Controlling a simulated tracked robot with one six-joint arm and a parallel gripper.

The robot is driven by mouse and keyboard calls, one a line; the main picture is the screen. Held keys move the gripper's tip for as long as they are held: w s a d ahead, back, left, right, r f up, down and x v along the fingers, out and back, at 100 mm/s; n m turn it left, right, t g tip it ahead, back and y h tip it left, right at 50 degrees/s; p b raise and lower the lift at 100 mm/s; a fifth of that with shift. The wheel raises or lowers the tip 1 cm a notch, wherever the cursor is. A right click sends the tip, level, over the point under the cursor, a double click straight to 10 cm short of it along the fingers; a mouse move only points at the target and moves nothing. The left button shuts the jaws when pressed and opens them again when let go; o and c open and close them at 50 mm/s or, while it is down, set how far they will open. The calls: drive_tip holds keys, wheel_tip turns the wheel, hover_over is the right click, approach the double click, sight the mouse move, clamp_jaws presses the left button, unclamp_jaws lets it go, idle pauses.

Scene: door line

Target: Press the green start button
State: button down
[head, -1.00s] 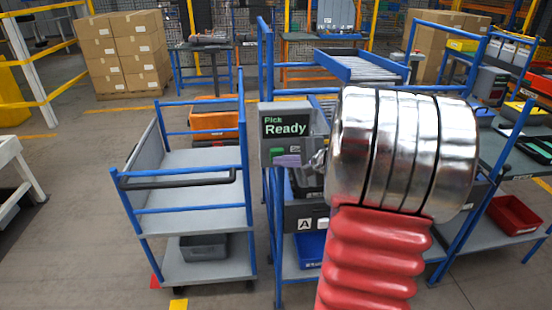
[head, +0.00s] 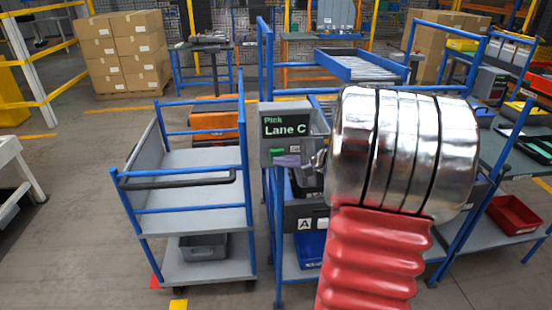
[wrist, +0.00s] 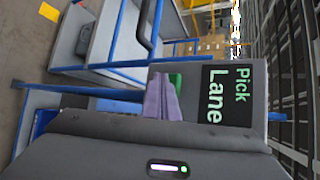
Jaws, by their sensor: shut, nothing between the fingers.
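The green button (head: 277,151) sits on the grey control box (head: 268,108), below its screen (head: 286,126), which reads "Pick Lane C". In the wrist view the green button (wrist: 176,81) shows partly behind the purple fingertips of my gripper (wrist: 162,98). My gripper (head: 287,160) is shut and empty, with its fingertips at the button's lower edge in the head view. Whether the tips touch the button I cannot tell. The screen (wrist: 227,97) appears turned sideways in the wrist view, reading "Pick Lane".
A grey cart with blue rails (head: 190,218) stands left of the box. A blue rack with bins labelled A (head: 304,224) is below it. A roller conveyor (head: 365,66) lies behind. A red bin (head: 514,214) is at right. Open floor lies at left.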

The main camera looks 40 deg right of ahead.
drive_tip(key=shift+s+a, duration=0.4)
drive_tip(key=shift+s, duration=0.2)
drive_tip(key=shift+s, duration=0.1)
drive_tip(key=s+a, duration=0.1)
drive_tip(key=s, duration=0.1)
drive_tip(key=s+a, duration=0.2)
idle(0.6)
drive_tip(key=shift+d, duration=0.1)
idle(0.6)
